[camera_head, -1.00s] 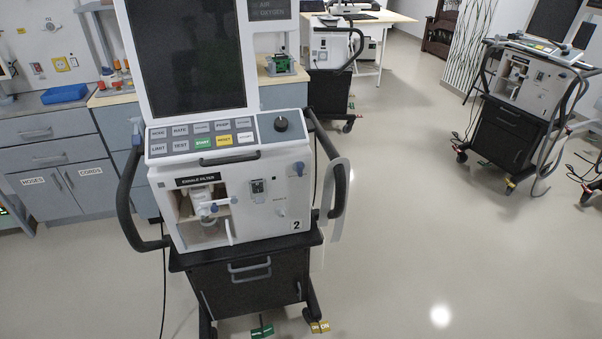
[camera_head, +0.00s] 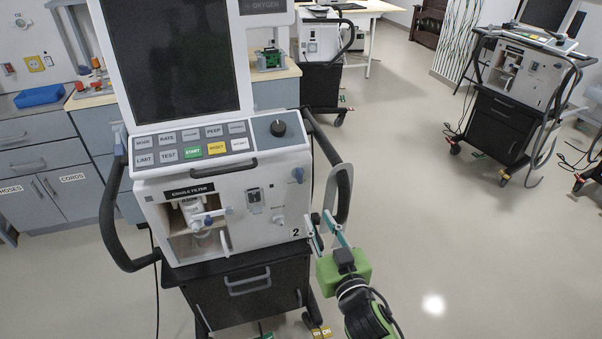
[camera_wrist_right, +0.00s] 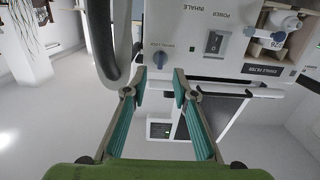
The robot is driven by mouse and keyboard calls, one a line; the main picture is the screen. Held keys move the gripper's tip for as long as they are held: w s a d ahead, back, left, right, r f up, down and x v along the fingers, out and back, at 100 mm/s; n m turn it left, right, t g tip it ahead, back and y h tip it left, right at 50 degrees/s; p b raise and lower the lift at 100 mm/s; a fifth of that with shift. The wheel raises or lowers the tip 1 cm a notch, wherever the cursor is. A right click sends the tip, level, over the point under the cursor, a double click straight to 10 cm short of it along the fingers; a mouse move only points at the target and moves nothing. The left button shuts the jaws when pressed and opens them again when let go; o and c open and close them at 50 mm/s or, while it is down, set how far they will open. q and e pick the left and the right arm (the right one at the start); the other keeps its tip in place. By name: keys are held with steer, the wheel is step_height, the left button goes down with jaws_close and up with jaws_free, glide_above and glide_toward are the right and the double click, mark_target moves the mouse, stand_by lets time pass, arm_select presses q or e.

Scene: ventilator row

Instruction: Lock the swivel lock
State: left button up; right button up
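The ventilator marked 2 (camera_head: 265,235) stands in front of me. A blue knob (camera_head: 298,174) is on the right of its front panel; it also shows in the right wrist view (camera_wrist_right: 159,59). Another small blue-ended part (camera_head: 208,221) sits in the exhale filter opening. My right gripper (camera_head: 323,218) is open and empty, at the lower right of the front panel. In the right wrist view the knob appears between and beyond its fingertips (camera_wrist_right: 158,78), apparently untouched. My left gripper is not in view.
The black cart (camera_head: 250,292) is under the ventilator. Cabinets (camera_head: 60,175) stand at the left.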

mark_target(301, 176)
steer(key=shift+t, duration=0.3)
steer(key=r+x, duration=0.1)
steer(key=x, duration=0.3)
steer(key=r+x, duration=0.1)
steer(key=x, duration=0.4)
steer(key=r+x, duration=0.1)
steer(key=x, duration=0.4)
steer(key=shift+s+a, duration=0.1)
steer(key=shift+a, duration=0.1)
jaws_close()
